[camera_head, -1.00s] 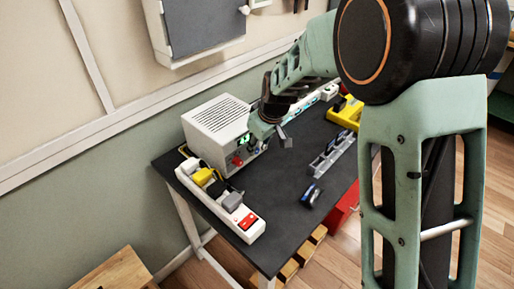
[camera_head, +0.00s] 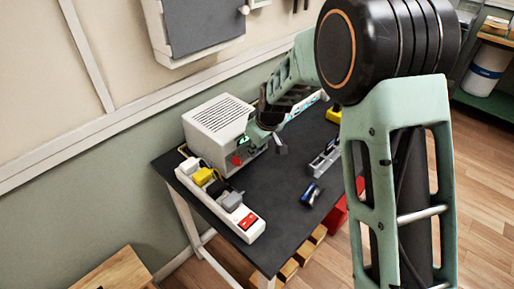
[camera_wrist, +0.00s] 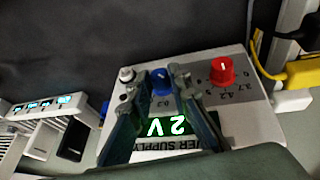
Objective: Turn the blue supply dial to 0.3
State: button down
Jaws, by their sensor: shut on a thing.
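The power supply (camera_head: 215,122) is a pale box at the back left of the dark table; its front panel (camera_wrist: 245,100) fills much of the wrist view. The blue supply dial (camera_wrist: 161,83) stands on this panel, between the fingertips of my gripper (camera_wrist: 156,80). My gripper is shut on the dial. The fingers partly hide the scale around it and the ends of the green display (camera_wrist: 165,126), where a 2 and a V show. In the head view my gripper (camera_head: 277,146) is at the front of the supply, and the blue dial is hidden there.
A red dial (camera_wrist: 222,70) stands right beside my gripper. A white power strip (camera_head: 225,200) with plugs lies at the table's left edge. A small dark-blue item (camera_head: 311,194) and a grey rack (camera_head: 324,160) lie on the table (camera_head: 270,215). A yellow cable (camera_wrist: 262,72) runs past the supply.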

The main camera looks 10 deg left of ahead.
jog(key=shift+w+d+g, duration=0.1)
jog(key=shift+d+g, duration=0.05)
jog(key=shift+g, duration=0.15)
jog(key=shift+w+d+g+y, duration=0.1)
jog(key=shift+w+g+y, duration=0.05)
jog(key=shift+g+y, duration=0.3)
jog(key=shift+w+d+m+g+y+p, duration=0.15)
jog(key=shift+m+g+y, duration=0.2)
jog(key=shift+g, duration=0.3)
jog(key=shift+w+m+g+y+p, duration=0.15)
jog(key=shift+g+y, duration=0.25)
jog(key=shift+g, duration=0.2)
jog(key=shift+w+f+m+g+y+p, duration=0.15)
jog(key=shift+m+g+y+p, duration=0.2)
jog(key=shift+g+y, duration=0.9)
jog(key=shift+d+g, duration=0.1)
jog(key=shift+g, duration=0.25)
jog(key=c, duration=1.8)
grip_release()
